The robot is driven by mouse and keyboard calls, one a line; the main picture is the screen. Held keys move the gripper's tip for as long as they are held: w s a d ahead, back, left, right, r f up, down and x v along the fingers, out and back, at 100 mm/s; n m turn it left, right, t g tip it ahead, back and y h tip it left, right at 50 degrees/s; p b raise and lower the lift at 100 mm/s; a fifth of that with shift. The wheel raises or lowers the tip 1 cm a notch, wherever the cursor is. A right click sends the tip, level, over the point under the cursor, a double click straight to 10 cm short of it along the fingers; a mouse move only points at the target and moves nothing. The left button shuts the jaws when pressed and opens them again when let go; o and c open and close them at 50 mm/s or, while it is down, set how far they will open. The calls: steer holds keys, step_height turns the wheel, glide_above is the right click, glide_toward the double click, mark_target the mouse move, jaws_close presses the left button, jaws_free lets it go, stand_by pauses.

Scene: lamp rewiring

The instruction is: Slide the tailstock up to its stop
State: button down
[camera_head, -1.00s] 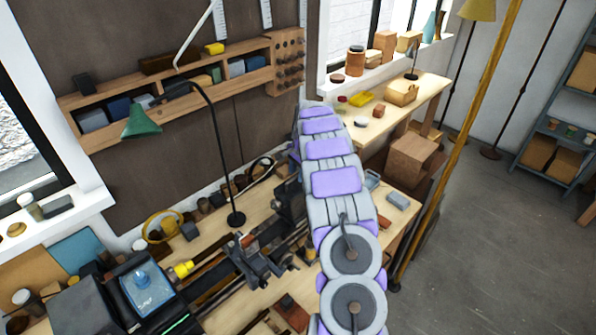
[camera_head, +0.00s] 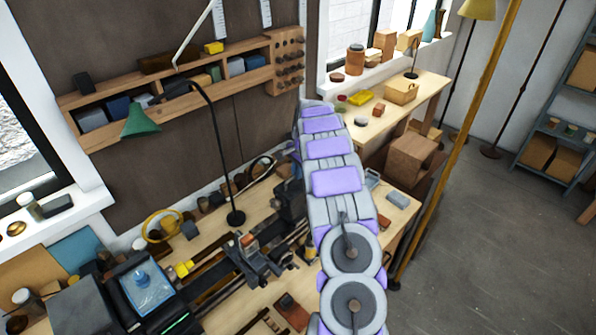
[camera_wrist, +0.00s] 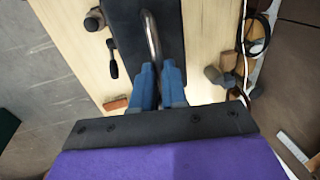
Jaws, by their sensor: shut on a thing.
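The tailstock is a dark block (camera_wrist: 122,22) on the lathe in the wrist view, with a curved metal bar (camera_wrist: 151,38) along its upper side. My gripper (camera_wrist: 158,70) has blue fingers, close together around the near end of that bar. In the head view my arm runs over the bench and hides my gripper. A dark part (camera_head: 289,197) of the tailstock shows just left of the arm. The lathe bed (camera_head: 222,280) runs from lower left up toward it. Whether the tailstock touches its stop cannot be told.
The lathe carriage (camera_head: 258,262) stands on the bed left of my arm. A green desk lamp (camera_head: 141,121) stands behind it. A black knob lever (camera_wrist: 112,62) is beside the tailstock. A yellow pole (camera_head: 455,140) rises right of the bench. Open floor (camera_head: 490,240) lies at right.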

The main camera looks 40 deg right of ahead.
steer(key=shift+a, duration=0.1)
steer(key=shift+a+b, duration=0.3)
steer(key=shift+a, duration=0.3)
steer(key=a+b, duration=0.2)
steer(key=a, duration=1.1)
steer(key=shift+a, duration=0.35)
steer(key=shift+w, duration=0.1)
steer(key=c, duration=1.6)
jaws_free()
steer(key=o, duration=0.4)
steer(key=shift+a+r, duration=0.1)
steer(key=shift+a, duration=0.35)
steer(key=shift+o, duration=0.2)
steer(key=shift+d+b, duration=0.1)
steer(key=shift+b, duration=0.2)
